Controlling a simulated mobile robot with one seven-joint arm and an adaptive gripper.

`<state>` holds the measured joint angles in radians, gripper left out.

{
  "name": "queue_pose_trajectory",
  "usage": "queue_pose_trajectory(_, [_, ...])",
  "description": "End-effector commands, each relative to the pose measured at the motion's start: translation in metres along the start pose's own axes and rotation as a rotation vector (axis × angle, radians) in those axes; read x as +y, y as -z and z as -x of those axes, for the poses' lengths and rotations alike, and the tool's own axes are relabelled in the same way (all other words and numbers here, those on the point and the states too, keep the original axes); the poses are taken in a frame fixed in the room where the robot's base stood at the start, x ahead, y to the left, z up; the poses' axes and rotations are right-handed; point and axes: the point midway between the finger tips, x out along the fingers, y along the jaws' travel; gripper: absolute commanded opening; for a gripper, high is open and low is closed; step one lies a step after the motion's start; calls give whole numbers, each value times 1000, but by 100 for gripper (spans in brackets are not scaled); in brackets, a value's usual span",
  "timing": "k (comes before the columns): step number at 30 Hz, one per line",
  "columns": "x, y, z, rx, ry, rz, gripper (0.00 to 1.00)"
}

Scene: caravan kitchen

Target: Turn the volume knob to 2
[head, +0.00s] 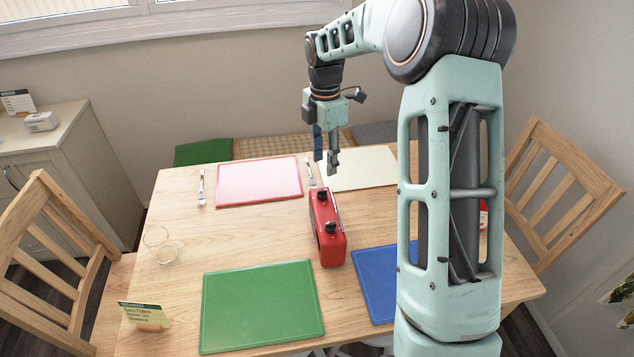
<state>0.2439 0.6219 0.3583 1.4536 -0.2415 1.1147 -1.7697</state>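A red radio (331,247) stands on the wooden table near its middle. Two dark knobs show on its top: a near knob (331,227) and a far knob (322,195). Which one is the volume knob, and any number marks, are too small to tell. My gripper (334,172) points down above the table, just beyond the far end of the radio and apart from it as far as I can see. The fingers look close together, but whether they are open or shut is too small to tell.
Around the radio lie a pink mat (259,182), a cream mat (365,168), a green mat (262,306) and a blue mat (374,287). A glass (160,244) and a small card (144,316) stand at the left. Wooden chairs flank the table. My arm hides part of its right side.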

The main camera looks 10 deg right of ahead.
Motion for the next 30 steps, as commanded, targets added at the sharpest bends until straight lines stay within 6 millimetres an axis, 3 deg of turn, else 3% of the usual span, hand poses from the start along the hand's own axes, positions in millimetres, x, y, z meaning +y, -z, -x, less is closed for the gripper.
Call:
queue_pose_trajectory(5, [5, 4, -10, 11, -10, 35, 38])
queue_pose_trajectory(21, [5, 4, -99, 9, -7, 32, 38])
queue_pose_trajectory(30, [5, 4, -109, 8, -9, 32, 38])
